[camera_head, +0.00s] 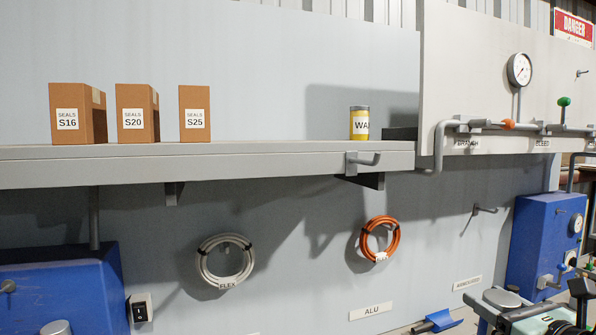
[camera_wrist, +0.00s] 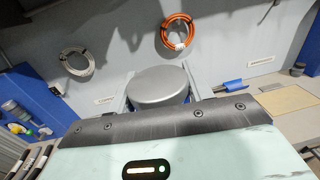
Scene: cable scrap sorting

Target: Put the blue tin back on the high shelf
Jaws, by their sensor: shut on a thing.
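A round tin with a grey lid (camera_wrist: 158,86) sits between the fingers of my gripper (camera_wrist: 160,96) in the wrist view. My gripper is shut on it. In the head view, a grey round top (camera_head: 500,298) beside my teal and dark arm parts at the lower right looks like the same tin, below shelf height. The high shelf (camera_head: 230,166) runs along the wall at the left and middle, well above and left of it.
On the shelf stand boxes S16 (camera_head: 78,113), S20 (camera_head: 137,113) and S25 (camera_head: 195,113), and a yellow tin (camera_head: 360,122) near the right end. The shelf is clear between S25 and the yellow tin. A pipe panel (camera_head: 480,90) stands right.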

